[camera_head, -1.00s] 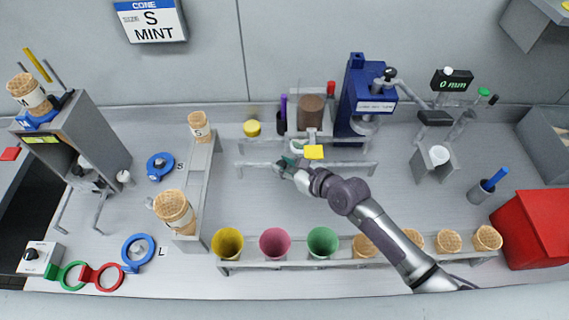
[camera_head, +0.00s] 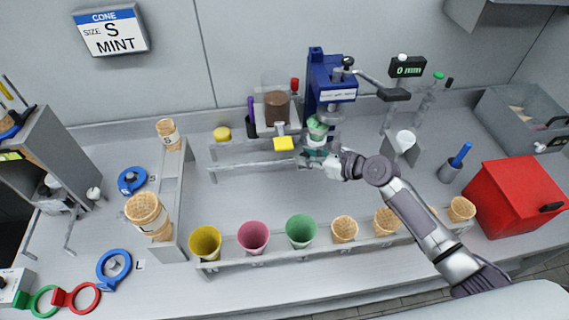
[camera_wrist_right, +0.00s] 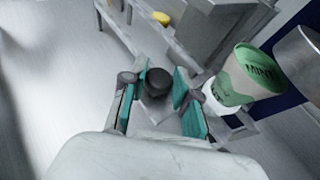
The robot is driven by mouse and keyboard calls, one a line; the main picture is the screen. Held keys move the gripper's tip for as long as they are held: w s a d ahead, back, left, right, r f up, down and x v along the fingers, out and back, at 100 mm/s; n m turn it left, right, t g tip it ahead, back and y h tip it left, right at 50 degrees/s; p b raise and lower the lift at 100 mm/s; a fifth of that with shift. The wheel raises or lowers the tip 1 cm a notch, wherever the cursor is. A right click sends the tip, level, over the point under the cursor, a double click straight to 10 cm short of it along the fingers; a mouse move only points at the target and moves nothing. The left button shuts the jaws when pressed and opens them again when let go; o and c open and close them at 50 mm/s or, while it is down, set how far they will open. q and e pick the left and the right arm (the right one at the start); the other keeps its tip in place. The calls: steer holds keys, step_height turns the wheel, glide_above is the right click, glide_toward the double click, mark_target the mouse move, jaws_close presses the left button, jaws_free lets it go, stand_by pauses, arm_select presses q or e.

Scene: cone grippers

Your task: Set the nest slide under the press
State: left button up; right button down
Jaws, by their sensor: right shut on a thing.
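The nest slide has a white nest (camera_wrist_right: 222,106) holding a green cup (camera_wrist_right: 258,72) marked MINT; the cup also shows in the head view (camera_head: 317,126). It sits on the rail (camera_head: 240,170), at the foot of the blue press (camera_head: 332,78). In the right wrist view a grey cylinder (camera_wrist_right: 302,58) is close beside the cup; I cannot tell whether they line up. My right gripper (camera_head: 312,161) is shut on the slide's black knob (camera_wrist_right: 158,82), with teal pads on both sides. My left gripper is not in view.
A yellow block (camera_head: 284,144) and brown-filled hopper (camera_head: 278,106) stand left of the press. A cone rack (camera_head: 320,252) with coloured cups and waffle cones runs along the front. A red box (camera_head: 518,198) stands at right. The counter between rail and rack is mostly clear.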

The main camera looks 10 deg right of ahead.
steer(key=shift+d+f, duration=0.1)
steer(key=shift+d, duration=1.7)
steer(key=c, duration=0.8)
jaws_free()
steer(key=shift+d, duration=0.1)
steer(key=shift+c, duration=0.2)
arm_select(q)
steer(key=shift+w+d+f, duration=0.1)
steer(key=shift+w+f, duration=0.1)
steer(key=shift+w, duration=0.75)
arm_select(e)
steer(key=v, duration=1.2)
